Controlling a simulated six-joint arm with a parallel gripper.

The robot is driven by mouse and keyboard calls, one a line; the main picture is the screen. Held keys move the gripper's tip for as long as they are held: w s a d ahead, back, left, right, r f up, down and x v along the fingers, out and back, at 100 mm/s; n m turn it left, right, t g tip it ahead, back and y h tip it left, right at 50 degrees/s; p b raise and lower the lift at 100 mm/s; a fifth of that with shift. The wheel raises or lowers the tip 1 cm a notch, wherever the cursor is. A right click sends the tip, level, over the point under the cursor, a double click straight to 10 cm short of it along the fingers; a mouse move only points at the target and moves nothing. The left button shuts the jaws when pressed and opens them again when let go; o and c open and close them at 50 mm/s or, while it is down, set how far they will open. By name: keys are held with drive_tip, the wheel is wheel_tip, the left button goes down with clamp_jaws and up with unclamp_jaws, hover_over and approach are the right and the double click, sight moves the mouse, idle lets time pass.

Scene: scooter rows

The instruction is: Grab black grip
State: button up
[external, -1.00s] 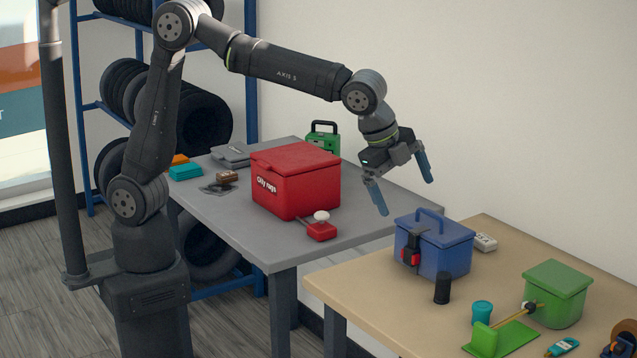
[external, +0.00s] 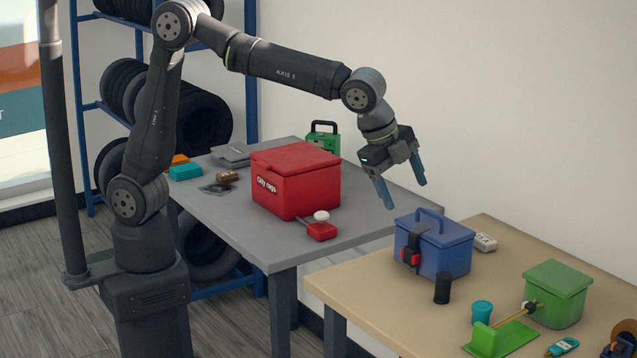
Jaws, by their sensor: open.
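A small black cylinder (external: 442,288), which looks like the black grip, stands upright on the tan table in front of the blue box. My gripper (external: 405,196) is open and empty, with its blue fingers pointing down. It hangs in the air above and to the left of the blue box, clear of the black grip.
The blue box (external: 452,250) with a raised handle and a black and red latch stands right behind the black grip. A teal cup (external: 481,313), a green box (external: 556,295) and a green plate (external: 507,340) are to the right. A red box (external: 296,185) sits on the grey table (external: 252,248).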

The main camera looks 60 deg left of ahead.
drive_tip(key=shift+c, duration=1.1)
drive_tip(key=m+g+y, duration=0.1)
drive_tip(key=g+y, duration=0.1)
drive_tip(key=g, duration=0.2)
hover_over(441, 286)
drive_tip(key=w+a, duration=0.2)
wheel_tip(441, 286, down, 7)
wheel_tip(441, 286, down, 12)
drive_tip(key=shift+s+d+r, duration=0.1)
drive_tip(key=shift+r, duration=0.05)
drive_tip(key=shift+s+d+f, duration=0.1)
drive_tip(key=shift+d+f, duration=0.05)
drive_tip(key=shift+f, duration=2.5)
drive_tip(key=c, duration=1.1)
drive_tip(key=shift+o, duration=0.2)
drive_tip(key=shift+r, duration=0.1)
